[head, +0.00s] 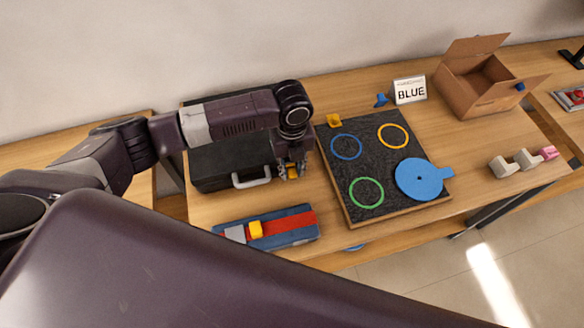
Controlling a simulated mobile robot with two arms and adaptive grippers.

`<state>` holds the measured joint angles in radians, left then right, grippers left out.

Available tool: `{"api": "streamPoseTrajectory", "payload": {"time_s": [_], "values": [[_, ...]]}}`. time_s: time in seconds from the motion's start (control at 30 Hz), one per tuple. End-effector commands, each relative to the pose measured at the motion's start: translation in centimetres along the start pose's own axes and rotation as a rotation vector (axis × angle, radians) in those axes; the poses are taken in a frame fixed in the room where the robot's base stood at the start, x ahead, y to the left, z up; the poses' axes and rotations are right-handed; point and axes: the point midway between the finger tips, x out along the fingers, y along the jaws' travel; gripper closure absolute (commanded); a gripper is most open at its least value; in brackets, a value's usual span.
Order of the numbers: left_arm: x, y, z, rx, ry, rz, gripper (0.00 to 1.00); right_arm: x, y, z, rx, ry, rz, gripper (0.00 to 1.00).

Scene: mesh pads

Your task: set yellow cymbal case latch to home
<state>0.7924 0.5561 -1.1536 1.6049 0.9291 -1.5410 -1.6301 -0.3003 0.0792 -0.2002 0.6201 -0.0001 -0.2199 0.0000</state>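A black case (215,165) with a pale handle (251,179) lies on the wooden table at left centre. My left gripper (291,172) points down at the case's right front corner. A small yellow piece (293,171) shows at its fingertips; I cannot tell whether it is the latch, or whether the fingers grip it. The arm hides part of the case top. In front of the case lies a blue and red striped block (287,228) with a yellow piece (255,229) and a grey piece (235,233) on its left half. My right gripper is not in view.
Right of the gripper lies a dark mat board (370,172) with coloured rings and a blue disc (418,178). An open cardboard box (480,85) and pale blocks (523,160) stand at right.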

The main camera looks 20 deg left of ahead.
Motion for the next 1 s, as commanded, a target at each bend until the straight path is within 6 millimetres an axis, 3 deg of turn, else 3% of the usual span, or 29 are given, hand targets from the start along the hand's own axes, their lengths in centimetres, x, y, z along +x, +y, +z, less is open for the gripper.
{"api": "streamPoseTrajectory", "payload": {"time_s": [0.2,0.9,0.93,1.0], "values": [[0.0,0.0,0.0,0.0,0.0,0.0,1.0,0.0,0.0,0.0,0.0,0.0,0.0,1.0],[-0.4,0.0,1.0,-0.001,0.128,-0.001,1.0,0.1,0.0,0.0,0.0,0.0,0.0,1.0],[-0.4,0.0,1.0,-0.001,0.128,-0.001,0.77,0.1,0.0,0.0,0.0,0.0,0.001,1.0],[-0.4,0.0,1.0,-0.001,0.128,-0.001,0.69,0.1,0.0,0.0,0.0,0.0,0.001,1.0]]}}
